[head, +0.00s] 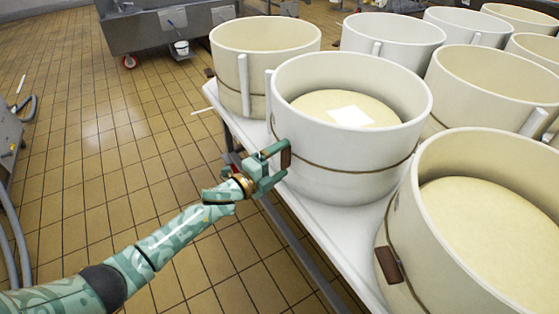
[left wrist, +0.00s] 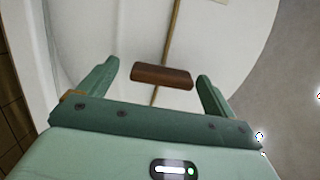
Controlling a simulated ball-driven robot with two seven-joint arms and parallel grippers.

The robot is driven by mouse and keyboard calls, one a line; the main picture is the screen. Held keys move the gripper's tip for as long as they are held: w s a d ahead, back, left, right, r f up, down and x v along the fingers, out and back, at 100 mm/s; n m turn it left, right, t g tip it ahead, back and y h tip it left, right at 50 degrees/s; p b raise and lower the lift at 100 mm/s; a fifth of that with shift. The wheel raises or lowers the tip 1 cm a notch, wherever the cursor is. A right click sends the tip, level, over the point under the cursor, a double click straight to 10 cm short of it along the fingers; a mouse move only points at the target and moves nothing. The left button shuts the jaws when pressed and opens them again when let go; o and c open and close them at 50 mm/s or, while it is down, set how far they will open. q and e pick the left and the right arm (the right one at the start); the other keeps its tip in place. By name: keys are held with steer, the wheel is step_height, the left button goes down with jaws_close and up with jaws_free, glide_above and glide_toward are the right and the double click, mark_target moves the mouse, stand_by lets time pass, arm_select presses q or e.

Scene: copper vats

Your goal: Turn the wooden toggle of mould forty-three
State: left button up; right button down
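The white round mould (head: 345,160) in the middle has a cord around its wall and a brown wooden toggle (head: 286,154) on its near left side. No mould number is readable. My left gripper (head: 277,163) is at this toggle, its fingers open. In the left wrist view the toggle (left wrist: 162,76) lies crosswise between the two spread fingertips, with a gap visible on both sides. The cord (left wrist: 170,40) runs up the mould wall behind it. My right gripper is in neither view.
The moulds stand close together on a white table (head: 340,235). A nearer mould (head: 475,270) at right has its own toggle (head: 389,265). A white paper (head: 350,116) lies in the middle mould. Tiled floor (head: 90,150) is open at left; a grey wheeled vat (head: 165,30) stands behind.

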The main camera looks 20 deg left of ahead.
arm_select(q)
steer(key=shift+r, duration=0.15)
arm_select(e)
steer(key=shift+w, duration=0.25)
arm_select(q)
steer(key=shift+s+a, duration=0.15)
steer(key=shift+s, duration=0.1)
steer(key=p+v, duration=0.5)
steer(key=v, duration=1)
steer(key=shift+s+a, duration=0.2)
steer(key=shift+s, duration=0.1)
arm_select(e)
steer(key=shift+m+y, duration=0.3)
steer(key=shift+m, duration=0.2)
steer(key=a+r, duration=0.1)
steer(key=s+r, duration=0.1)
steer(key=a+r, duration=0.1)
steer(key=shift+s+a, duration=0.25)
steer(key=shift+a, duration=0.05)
